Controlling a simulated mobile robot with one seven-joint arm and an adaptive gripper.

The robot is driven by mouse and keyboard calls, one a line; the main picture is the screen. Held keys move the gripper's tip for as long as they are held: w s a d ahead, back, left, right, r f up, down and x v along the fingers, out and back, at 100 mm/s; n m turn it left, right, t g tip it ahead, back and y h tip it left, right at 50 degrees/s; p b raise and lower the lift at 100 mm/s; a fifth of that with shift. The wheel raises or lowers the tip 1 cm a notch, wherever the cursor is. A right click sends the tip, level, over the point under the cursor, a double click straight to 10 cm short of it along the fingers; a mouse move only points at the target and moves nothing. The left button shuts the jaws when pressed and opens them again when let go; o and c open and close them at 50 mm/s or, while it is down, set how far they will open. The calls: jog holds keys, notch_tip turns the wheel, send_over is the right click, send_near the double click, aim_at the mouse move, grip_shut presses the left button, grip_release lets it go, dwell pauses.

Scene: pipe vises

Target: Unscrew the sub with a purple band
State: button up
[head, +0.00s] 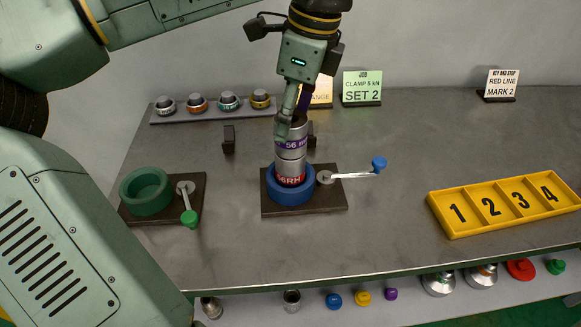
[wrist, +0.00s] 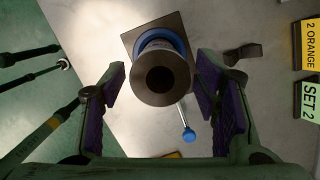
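The sub with a purple band (head: 291,144) is a grey metal cylinder, upright on top of a lower piece with a red band (head: 291,179). The lower piece stands in the blue vise (head: 290,196). My gripper (head: 290,126) points down at the top of the sub, and one finger overlaps its upper part. In the wrist view, the sub's round open top (wrist: 160,78) lies between the two purple-padded fingers of my gripper (wrist: 160,84). The fingers are spread on either side, with narrow gaps to the sub. The purple band is hidden in that view.
The blue vise's handle (head: 352,174) sticks out to the right. A green vise (head: 147,195) stands at left, and a rack of several ringed parts (head: 213,116) behind. A yellow numbered tray (head: 446,222) is at right. Signs (head: 362,88) stand at the back. The table between vise and tray is clear.

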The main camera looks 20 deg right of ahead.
jog(key=shift+o, duration=0.4)
jog(key=shift+m, duration=1.1)
jog(key=m+h, duration=0.1)
jog(key=m, duration=0.3)
jog(key=shift+m+t, duration=0.3)
jog(key=shift+m, duration=0.1)
jog(key=m, duration=0.3)
jog(key=shift+h, duration=0.3)
jog(key=m+h, duration=0.1)
jog(key=m, duration=0.7)
jog(key=shift+m+h+p, duration=0.3)
jog(key=shift+m+h, duration=0.1)
jog(key=m, duration=0.3)
jog(key=shift+r+g, duration=0.1)
jog(key=shift+g, duration=0.3)
jog(key=m+p, duration=0.1)
jog(key=m, duration=0.3)
jog(key=shift+m+g+h, duration=0.3)
jog(key=shift+g+h, duration=0.1)
jog(key=shift+m+p, duration=0.3)
jog(key=shift+m, duration=0.9)
